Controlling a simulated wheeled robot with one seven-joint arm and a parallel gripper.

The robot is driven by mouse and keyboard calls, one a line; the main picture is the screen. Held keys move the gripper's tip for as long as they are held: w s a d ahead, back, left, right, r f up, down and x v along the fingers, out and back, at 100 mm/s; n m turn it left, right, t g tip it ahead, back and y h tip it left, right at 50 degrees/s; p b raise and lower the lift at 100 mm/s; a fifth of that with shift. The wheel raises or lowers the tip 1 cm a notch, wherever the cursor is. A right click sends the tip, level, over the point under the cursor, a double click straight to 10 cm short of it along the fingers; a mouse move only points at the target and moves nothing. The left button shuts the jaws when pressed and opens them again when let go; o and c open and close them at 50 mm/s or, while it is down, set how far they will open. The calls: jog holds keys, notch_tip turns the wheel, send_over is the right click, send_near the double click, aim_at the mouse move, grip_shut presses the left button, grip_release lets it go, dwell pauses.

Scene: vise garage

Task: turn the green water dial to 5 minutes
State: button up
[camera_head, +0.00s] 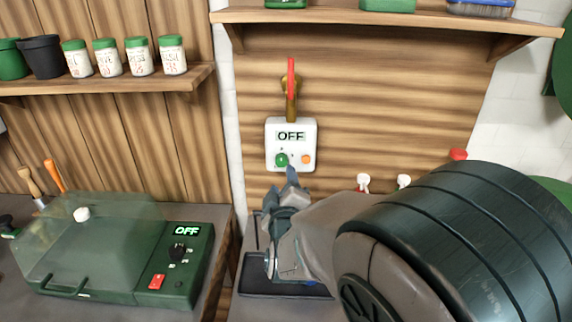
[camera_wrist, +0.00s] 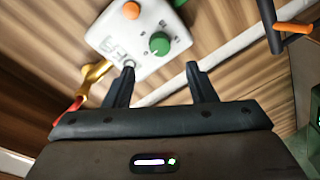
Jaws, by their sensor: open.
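The green water dial (camera_head: 281,160) is a small round knob at the lower left of a white wall-mounted timer box (camera_head: 307,126). The box's display (camera_head: 291,135) reads OFF. My gripper (camera_head: 291,176) is just below and in front of the box in the head view. In the wrist view my gripper (camera_wrist: 160,69) is open, with its fingers apart. The green dial (camera_wrist: 159,43) lies beyond the gap between the fingertips, and nothing is between the fingers. An orange button (camera_head: 306,159) is to the right of the dial.
A brass tap with a red lever (camera_head: 291,78) rises above the box. A green-lidded machine (camera_head: 95,250) with its own dial and OFF display stands at lower left. Shelves hold pots and jars (camera_head: 173,55). Red-and-white bottle tops (camera_head: 363,182) show right of my gripper.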

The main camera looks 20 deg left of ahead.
aim_at(281, 162)
jog(key=x, duration=0.7)
jog(key=shift+w, duration=0.15)
jog(key=c, duration=1)
